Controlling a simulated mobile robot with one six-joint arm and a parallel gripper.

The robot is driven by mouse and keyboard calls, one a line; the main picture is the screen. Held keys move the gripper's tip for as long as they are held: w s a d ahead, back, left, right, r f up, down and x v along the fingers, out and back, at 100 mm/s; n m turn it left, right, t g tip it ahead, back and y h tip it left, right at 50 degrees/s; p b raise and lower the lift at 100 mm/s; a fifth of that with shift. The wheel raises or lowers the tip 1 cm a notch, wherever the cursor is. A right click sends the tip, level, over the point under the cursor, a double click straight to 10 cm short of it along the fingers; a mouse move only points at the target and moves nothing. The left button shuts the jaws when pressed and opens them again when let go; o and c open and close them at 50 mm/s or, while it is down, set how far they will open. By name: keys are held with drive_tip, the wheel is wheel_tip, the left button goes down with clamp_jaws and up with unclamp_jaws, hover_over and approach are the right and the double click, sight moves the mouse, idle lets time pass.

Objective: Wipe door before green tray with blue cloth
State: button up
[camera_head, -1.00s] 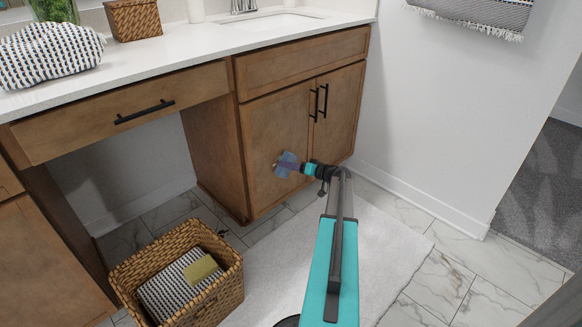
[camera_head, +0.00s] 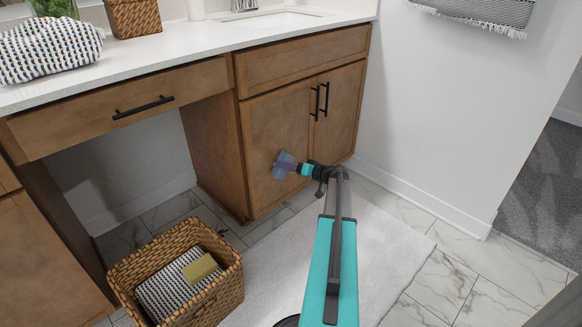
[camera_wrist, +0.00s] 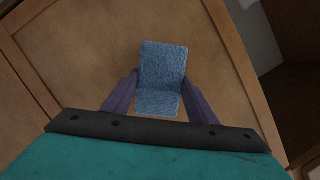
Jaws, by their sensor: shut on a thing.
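A blue cloth (camera_wrist: 162,66) is held between the two purple fingers of my gripper (camera_wrist: 160,98) in the wrist view. In the head view my gripper (camera_head: 296,167) is low at the left cabinet door, with the cloth (camera_head: 283,164) at its tip. The cloth is at or very near the wooden door (camera_head: 270,130); I cannot tell if it touches. The door is closed and has a black vertical handle (camera_head: 315,104). The wrist view shows the brown door panel (camera_wrist: 90,50) behind the cloth. I see no green tray in either view.
A wicker basket (camera_head: 228,290) with a patterned towel (camera_head: 168,294) and a yellow-green item (camera_head: 201,268) stands on the floor at lower left. A white rug (camera_head: 385,235) lies before the cabinet. The countertop (camera_head: 160,60) juts above, and a white wall (camera_head: 440,110) stands at right.

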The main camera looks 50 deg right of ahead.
sight(279, 171)
drive_tip(key=shift+a+b, duration=0.3)
drive_tip(key=shift+a, duration=0.55)
drive_tip(key=shift+a, duration=0.1)
drive_tip(key=shift+w+a+b, duration=0.2)
drive_tip(key=shift+a+b, duration=0.35)
drive_tip(key=shift+a, duration=0.4)
drive_tip(key=shift+w+a+b, duration=0.3)
drive_tip(key=shift+a, duration=0.65)
drive_tip(key=shift+r, duration=0.15)
drive_tip(key=shift+s+d+r+p, duration=0.1)
drive_tip(key=shift+r+p, duration=0.35)
drive_tip(key=shift+r, duration=1)
drive_tip(key=shift+s+d, duration=0.1)
drive_tip(key=shift+d, duration=0.05)
drive_tip(key=shift+s+d+f+b, duration=0.15)
drive_tip(key=shift+d+b, duration=0.1)
drive_tip(key=shift+d, duration=0.65)
drive_tip(key=shift+s+d+b, duration=0.15)
drive_tip(key=shift+d+b, duration=0.1)
drive_tip(key=shift+d, duration=0.65)
